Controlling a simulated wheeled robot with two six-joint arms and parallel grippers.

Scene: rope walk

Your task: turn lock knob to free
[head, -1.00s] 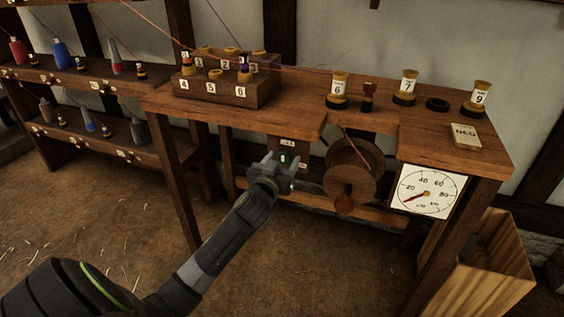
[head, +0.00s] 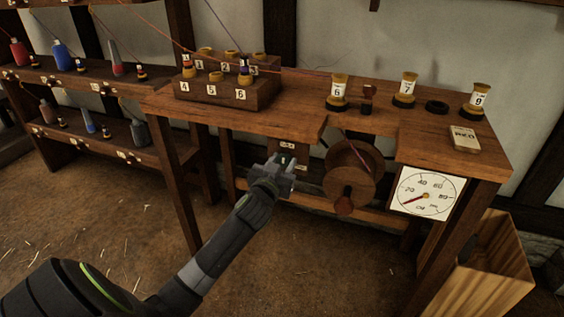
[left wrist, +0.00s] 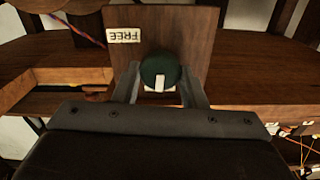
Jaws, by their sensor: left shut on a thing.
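The lock knob (left wrist: 157,68) is a round dark green knob with a white mark, on a wooden plate (left wrist: 190,25) under the bench. The mark points to the bottom of the left wrist view. A FREE label (left wrist: 124,35) shows upside down on the plate, left of the knob in that view. My left gripper (left wrist: 159,84) is shut on the knob, one finger on each side. In the head view my left gripper (head: 281,161) is at the plate (head: 287,145) and hides most of the knob. My right gripper is not in view.
A wooden reel (head: 352,168) with a red-brown handle end hangs just right of the knob. A dial (head: 428,192) is on the bench front farther right. Numbered spools and a peg block (head: 228,88) stand on the bench top (head: 300,105). A wooden bin (head: 490,262) stands on the floor at right.

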